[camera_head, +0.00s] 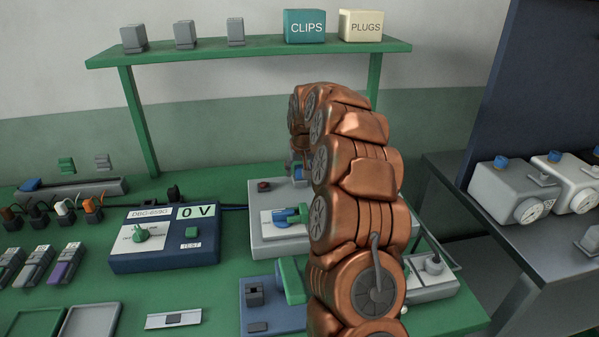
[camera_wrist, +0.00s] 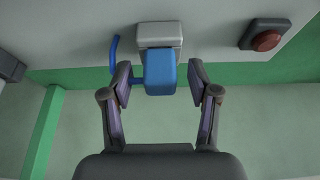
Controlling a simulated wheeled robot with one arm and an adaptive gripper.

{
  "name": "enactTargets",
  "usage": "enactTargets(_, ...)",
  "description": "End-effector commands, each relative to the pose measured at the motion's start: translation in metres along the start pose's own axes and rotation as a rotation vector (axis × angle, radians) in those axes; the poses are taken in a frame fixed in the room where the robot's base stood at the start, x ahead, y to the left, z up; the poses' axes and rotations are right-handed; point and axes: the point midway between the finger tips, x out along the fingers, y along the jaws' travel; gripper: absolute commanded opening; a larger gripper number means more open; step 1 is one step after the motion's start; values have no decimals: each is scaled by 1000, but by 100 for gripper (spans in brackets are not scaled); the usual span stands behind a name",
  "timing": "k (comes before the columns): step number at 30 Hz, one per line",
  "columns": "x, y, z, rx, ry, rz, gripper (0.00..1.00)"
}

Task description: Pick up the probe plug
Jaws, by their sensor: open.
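The probe plug, which I take to be the blue block (camera_wrist: 160,72), sits against a light grey socket block (camera_wrist: 160,34) in the wrist view. A short blue cable (camera_wrist: 114,50) curls beside it on the left. My gripper (camera_wrist: 160,80) is open, with one finger on each side of the blue block. A small gap shows on the right. In the head view a bit of blue (camera_head: 298,172) shows by the end of my arm, and my arm hides most of this spot.
A red button (camera_wrist: 267,40) is beside the socket; it also shows on the grey box (camera_head: 264,186). A blue meter (camera_head: 165,240) reads "0 V" at left. A green shelf (camera_head: 250,50) stands behind.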

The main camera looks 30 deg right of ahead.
Motion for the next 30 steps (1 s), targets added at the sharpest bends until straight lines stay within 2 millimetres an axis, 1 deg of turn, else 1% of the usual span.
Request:
enactTargets(5,-1,0,-1,0,2,0,59)
enactTargets(22,-1,0,-1,-1,3,0,0)
enactTargets(30,-2,0,-2,0,4,0,0)
